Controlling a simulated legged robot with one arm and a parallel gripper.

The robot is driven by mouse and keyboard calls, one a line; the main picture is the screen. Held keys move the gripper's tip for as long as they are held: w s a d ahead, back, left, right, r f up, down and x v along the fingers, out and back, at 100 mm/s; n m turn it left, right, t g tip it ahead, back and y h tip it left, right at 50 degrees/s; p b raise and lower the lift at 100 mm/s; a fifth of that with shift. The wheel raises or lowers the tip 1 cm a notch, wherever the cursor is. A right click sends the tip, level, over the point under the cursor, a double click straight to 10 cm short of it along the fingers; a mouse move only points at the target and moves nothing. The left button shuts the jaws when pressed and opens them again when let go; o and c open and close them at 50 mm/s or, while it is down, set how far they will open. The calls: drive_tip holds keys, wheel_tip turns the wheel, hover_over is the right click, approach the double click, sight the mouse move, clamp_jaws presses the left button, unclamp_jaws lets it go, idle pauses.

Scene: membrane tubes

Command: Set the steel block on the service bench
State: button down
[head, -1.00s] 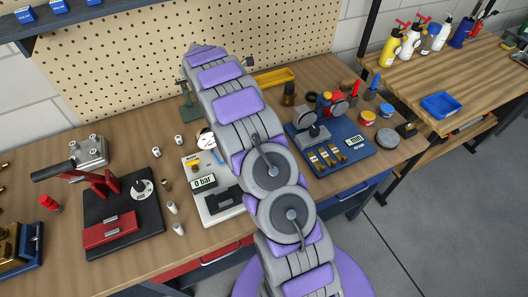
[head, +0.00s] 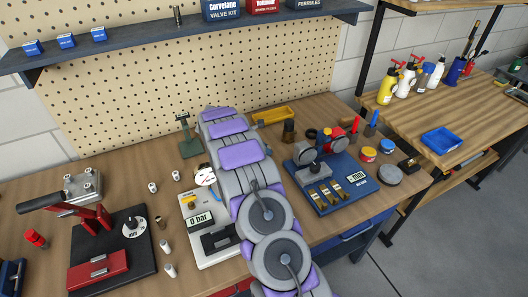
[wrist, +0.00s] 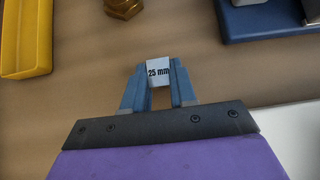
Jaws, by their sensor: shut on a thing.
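My gripper (wrist: 159,88) is shut on a small pale steel block (wrist: 158,72) marked "25 mm", seen in the wrist view. The block sits between the two blue fingers above a wooden surface; I cannot tell whether it touches that surface. In the head view my arm hides the gripper and the block. The near wooden bench (head: 120,178) carries the tools and fixtures. A second wooden bench (head: 478,105) stands at the right. No label shows which one is the service bench.
A yellow tray (wrist: 25,35) and a brass fitting (wrist: 124,7) lie near my gripper. A blue-based gauge fixture (head: 330,185) and a red press (head: 100,240) stand on the near bench. The right bench holds bottles (head: 390,86) and a blue tray (head: 441,140), with bare wood around the tray.

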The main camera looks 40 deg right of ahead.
drive_tip(key=shift+a, duration=0.15)
drive_tip(key=shift+f, duration=0.1)
drive_tip(key=c, duration=0.9)
unclamp_jaws()
drive_tip(key=p+v, duration=0.3)
drive_tip(key=v, duration=0.9)
drive_tip(key=shift+p, duration=0.4)
